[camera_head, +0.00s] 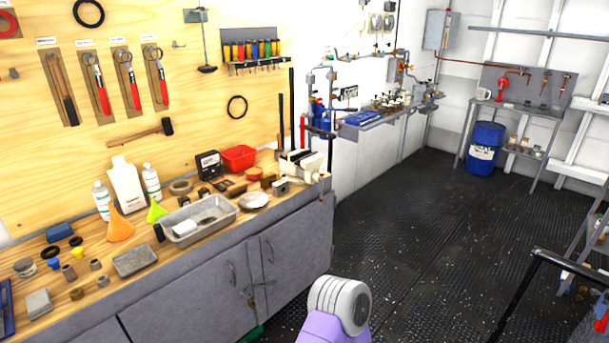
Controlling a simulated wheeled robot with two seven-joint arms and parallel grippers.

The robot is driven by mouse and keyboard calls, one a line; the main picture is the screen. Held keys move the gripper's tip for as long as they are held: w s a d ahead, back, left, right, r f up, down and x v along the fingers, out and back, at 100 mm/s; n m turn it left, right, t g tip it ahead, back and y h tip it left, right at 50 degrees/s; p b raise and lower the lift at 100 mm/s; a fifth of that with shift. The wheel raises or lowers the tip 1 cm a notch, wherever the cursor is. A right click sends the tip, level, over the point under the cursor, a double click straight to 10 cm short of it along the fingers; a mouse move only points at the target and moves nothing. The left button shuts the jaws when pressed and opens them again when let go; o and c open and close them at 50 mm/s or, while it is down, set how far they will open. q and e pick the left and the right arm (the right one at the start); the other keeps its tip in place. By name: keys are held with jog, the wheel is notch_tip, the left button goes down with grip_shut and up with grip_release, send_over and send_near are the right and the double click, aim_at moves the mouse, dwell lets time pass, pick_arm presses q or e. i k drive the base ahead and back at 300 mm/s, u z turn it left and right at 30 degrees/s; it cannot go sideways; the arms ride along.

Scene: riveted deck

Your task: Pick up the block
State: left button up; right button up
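I cannot tell for sure which thing is the block. Several block-like pieces lie on the wooden workbench top at the left. A small blue block (58,232) lies near the back edge, beside a black ring. A pale grey block (38,303) lies near the front left. A white and dark blocky piece (300,163) sits at the bench's right end. Neither gripper shows in this view. A purple and white rounded part at the bottom middle looks like part of my own arm. Nothing is seen to be held.
The workbench (225,275) has a grey cabinet front. A metal tray (198,237), orange funnel (120,227), white bottles and a red bin (238,158) crowd its top. A blue drum (484,149) stands under a far shelf. The dark riveted floor (430,230) is mostly clear.

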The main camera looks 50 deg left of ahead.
aim_at(280, 187)
jog(key=u, duration=0.8)
jog(key=i, duration=1.2)
jog(key=u, duration=1.3)
